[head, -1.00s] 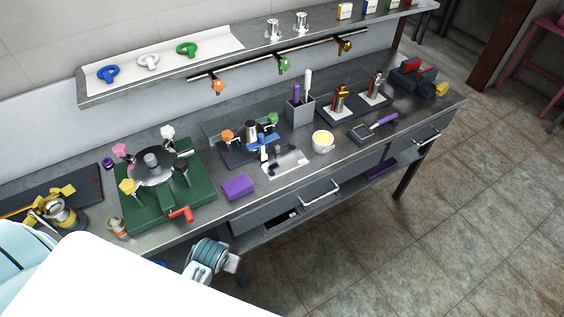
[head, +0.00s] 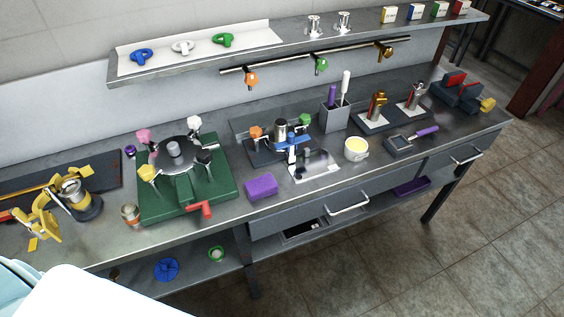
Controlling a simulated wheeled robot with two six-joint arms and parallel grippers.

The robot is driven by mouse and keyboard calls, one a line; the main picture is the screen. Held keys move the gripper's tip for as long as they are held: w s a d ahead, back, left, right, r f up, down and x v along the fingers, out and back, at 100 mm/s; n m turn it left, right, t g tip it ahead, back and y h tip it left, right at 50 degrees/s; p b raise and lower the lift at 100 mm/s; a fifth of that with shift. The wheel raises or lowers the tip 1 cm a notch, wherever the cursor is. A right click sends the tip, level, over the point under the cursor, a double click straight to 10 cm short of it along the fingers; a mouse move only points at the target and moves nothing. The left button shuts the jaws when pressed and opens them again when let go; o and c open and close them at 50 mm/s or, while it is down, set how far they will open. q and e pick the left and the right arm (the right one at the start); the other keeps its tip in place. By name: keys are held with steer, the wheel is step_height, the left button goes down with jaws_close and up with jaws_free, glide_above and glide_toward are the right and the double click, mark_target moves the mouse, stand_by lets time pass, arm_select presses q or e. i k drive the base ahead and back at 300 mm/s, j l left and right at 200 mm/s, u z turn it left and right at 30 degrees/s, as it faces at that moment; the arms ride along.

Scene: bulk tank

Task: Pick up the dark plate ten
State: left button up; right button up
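I cannot tell for certain which thing is the dark plate ten; no number is readable. A flat dark board (head: 100,172) lies at the left end of the bench, partly covered by a yellow device (head: 40,222) and a metal pot (head: 82,197). A dark base (head: 378,124) carries brass and steel cylinders at the right. Another dark base (head: 262,157) sits under a fixture with orange and green knobs in the middle. Neither gripper shows clearly; only white and pale blue parts of my body fill the bottom left corner.
A green base with a round metal plate (head: 180,207) stands left of a purple block (head: 261,186). A shelf (head: 200,65) runs above the bench. Floor (head: 400,270) is open at the right.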

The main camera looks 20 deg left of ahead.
mark_target(309, 164)
steer(key=i+l+u, duration=0.15)
steer(key=u, duration=0.25)
steer(key=l+u, duration=0.4)
steer(key=i+l+u, duration=0.1)
steer(key=l+u, duration=0.5)
steer(key=u, duration=0.2)
steer(key=i, duration=0.05)
